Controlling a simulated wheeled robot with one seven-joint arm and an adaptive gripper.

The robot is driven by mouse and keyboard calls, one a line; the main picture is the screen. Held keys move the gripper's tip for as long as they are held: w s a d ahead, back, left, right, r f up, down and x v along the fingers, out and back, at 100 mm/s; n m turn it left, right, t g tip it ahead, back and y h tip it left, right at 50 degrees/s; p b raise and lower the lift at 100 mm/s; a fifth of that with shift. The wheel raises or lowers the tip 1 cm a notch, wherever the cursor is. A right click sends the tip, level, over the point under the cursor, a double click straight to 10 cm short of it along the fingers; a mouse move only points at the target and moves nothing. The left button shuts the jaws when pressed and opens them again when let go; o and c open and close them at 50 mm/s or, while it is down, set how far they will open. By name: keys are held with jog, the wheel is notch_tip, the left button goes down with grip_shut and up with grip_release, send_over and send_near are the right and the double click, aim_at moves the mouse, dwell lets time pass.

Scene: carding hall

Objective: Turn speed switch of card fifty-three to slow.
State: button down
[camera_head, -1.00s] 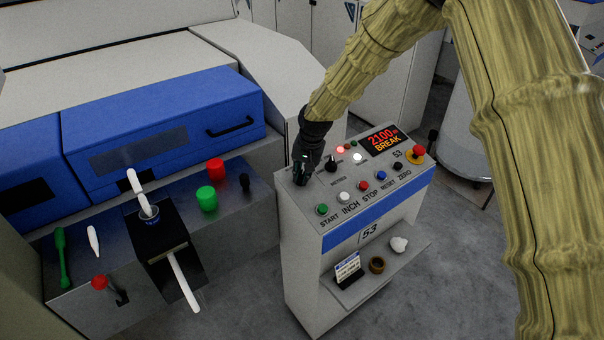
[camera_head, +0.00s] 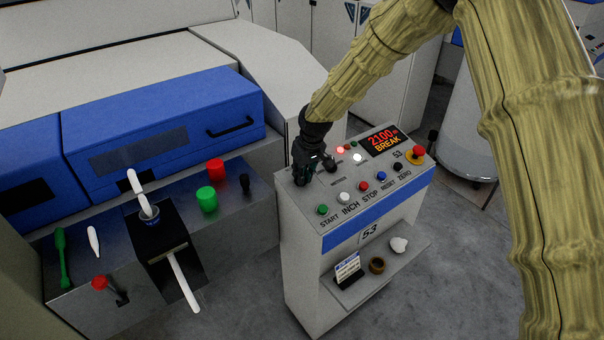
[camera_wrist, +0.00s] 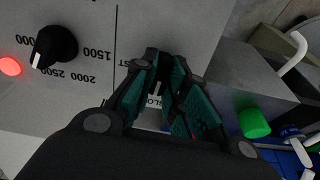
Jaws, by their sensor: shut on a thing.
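The grey control console of card fifty-three (camera_head: 340,222) has "53" on its front and top. My gripper (camera_head: 302,176) points down at the left end of its panel. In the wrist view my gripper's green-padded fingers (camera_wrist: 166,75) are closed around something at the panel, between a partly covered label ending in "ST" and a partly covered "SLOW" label.
A row of push buttons, including a green START button (camera_head: 323,210), lies close to my gripper. A red mushroom button (camera_head: 417,153) stands at the right. The display (camera_head: 383,140) reads 2100 and BREAK. The blue-covered machine (camera_head: 165,128) is at the left.

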jog(key=shift+n, duration=0.5)
jog(key=c, duration=1.4)
grip_release()
jog(key=shift+c, duration=0.2)
jog(key=v, duration=1.2)
